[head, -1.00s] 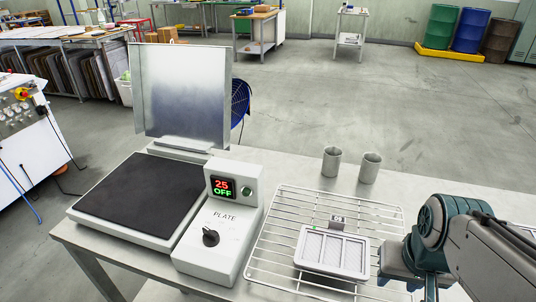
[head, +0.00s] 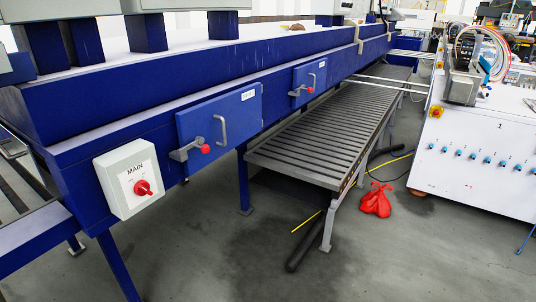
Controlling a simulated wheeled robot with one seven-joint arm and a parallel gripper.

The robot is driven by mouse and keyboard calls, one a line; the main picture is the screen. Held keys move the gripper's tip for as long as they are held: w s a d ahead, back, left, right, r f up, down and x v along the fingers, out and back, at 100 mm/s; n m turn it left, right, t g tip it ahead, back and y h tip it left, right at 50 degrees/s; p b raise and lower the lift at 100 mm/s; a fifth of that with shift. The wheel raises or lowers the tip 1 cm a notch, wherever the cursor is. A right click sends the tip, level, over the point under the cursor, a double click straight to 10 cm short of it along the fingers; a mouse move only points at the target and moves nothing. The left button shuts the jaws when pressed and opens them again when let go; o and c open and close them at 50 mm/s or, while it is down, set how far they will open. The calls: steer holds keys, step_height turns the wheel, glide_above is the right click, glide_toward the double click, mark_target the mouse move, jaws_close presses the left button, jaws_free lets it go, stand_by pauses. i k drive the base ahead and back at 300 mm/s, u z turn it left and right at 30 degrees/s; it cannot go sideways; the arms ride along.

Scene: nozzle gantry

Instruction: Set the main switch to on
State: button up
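The main switch (head: 143,188) is a red rotary knob on a light grey box (head: 118,200) marked MAIN. The box is fixed to the side of a blue machine beam at the left of the head view. Small marks stand around the knob, too small to read, so I cannot tell which position it points to. My gripper is not in the head view now.
Right of the switch box, the blue beam (head: 290,50) carries two blue doors (head: 222,122) with handles and red-knobbed latches. A slatted roller table (head: 330,140) stands beyond. A red bag (head: 376,200) lies on the floor. A white cabinet (head: 470,150) stands right. The front floor is clear.

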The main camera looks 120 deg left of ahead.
mark_target(142, 186)
steer(key=u, duration=0.2)
steer(key=i, duration=0.3)
steer(key=u, duration=3)
steer(key=i, duration=0.85)
steer(key=u, duration=0.15)
